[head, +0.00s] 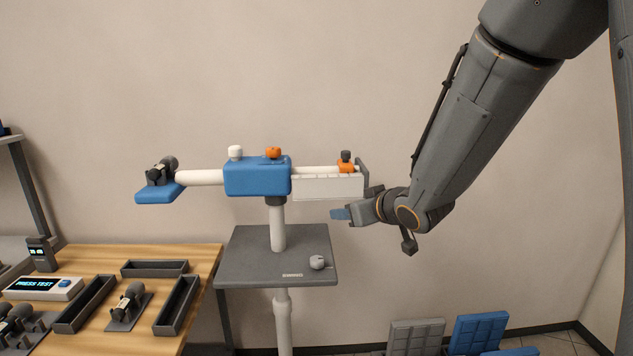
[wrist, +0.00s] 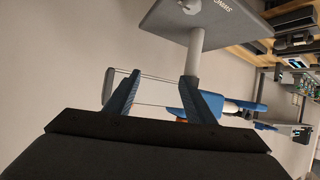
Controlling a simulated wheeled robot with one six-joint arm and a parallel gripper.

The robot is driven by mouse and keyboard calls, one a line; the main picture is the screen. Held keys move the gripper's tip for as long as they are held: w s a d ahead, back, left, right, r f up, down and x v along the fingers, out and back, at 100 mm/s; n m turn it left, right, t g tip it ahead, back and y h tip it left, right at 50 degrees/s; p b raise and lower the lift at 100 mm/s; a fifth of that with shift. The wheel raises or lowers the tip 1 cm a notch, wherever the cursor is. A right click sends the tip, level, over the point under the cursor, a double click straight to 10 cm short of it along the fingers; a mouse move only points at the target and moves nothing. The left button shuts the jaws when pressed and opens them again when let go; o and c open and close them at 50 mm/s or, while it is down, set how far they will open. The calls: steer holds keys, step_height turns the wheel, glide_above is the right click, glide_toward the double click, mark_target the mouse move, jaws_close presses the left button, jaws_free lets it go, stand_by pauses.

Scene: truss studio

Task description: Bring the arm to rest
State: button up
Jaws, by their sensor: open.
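My arm (head: 465,130) reaches down from the upper right in the head view, bent at the wrist. My gripper (head: 345,213) points left, below the right end of a blue and white device on a stand. In the wrist view my gripper's two blue fingers (wrist: 160,95) stand apart. No object is clearly held between them. Thin pale lines cross the gap, and I cannot tell what they are. The device has a blue block (head: 257,178), a white bar with orange clamps, and a blue pad (head: 158,196) at its left end.
A grey tray (head: 240,268) on the stand's post holds a small grey ball-shaped part (head: 317,262). A wooden table (head: 205,258) with dark bins and a "PRESS TEST" display (head: 42,287) is at lower left. Grey and blue crates (head: 478,332) are on the floor. Open space lies below my gripper.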

steer(key=s+d+f+m+g+h, duration=0.3)
steer(key=s+d+f+h, duration=0.1)
steer(key=s+d+f, duration=0.25)
steer(key=s+d+f+m+g, duration=0.1)
steer(key=s+d+f+g, duration=0.1)
steer(key=s, duration=0.8)
steer(key=s+d+f+m+g+h, duration=0.1)
steer(key=s+f+g, duration=0.3)
steer(key=s, duration=0.6)
steer(key=shift+s+d+f+m+g, duration=0.2)
steer(key=shift+d+m+g, duration=0.1)
steer(key=shift+d+g, duration=0.4)
steer(key=shift+d, duration=0.1)
